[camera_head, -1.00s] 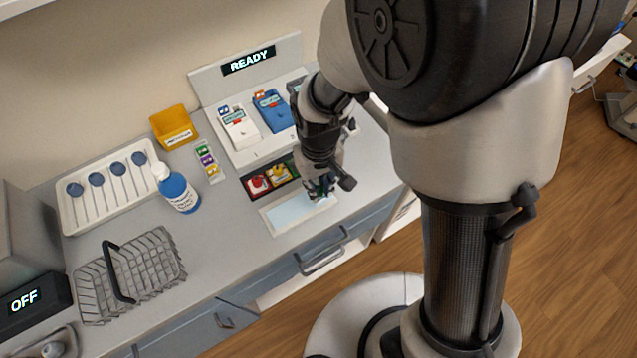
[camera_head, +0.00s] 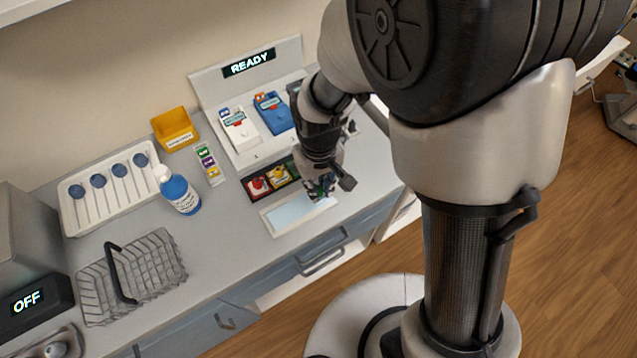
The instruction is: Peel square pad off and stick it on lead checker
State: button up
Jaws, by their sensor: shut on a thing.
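My gripper (camera_head: 321,188) points down over the right end of a pale flat panel (camera_head: 290,214) at the counter's front. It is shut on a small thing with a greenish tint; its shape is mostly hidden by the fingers. Left of the gripper, a dark tray (camera_head: 249,188) holds a red square piece (camera_head: 257,187) and a yellow one (camera_head: 279,175); its right end is partly hidden by my arm. A narrow strip (camera_head: 209,164) with green, purple and yellow squares lies further left. I cannot tell which item is the lead checker.
A stand with a READY display (camera_head: 248,63) holds a white device (camera_head: 240,130) and a blue one (camera_head: 273,113). A yellow bin (camera_head: 174,127), blue bottle (camera_head: 181,193), white tray (camera_head: 73,222) and wire basket (camera_head: 160,270) stand left. Counter between basket and panel is clear.

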jog(key=shift+r, duration=0.1)
jog(key=shift+r+p, duration=2.1)
jog(key=shift+r, duration=0.35)
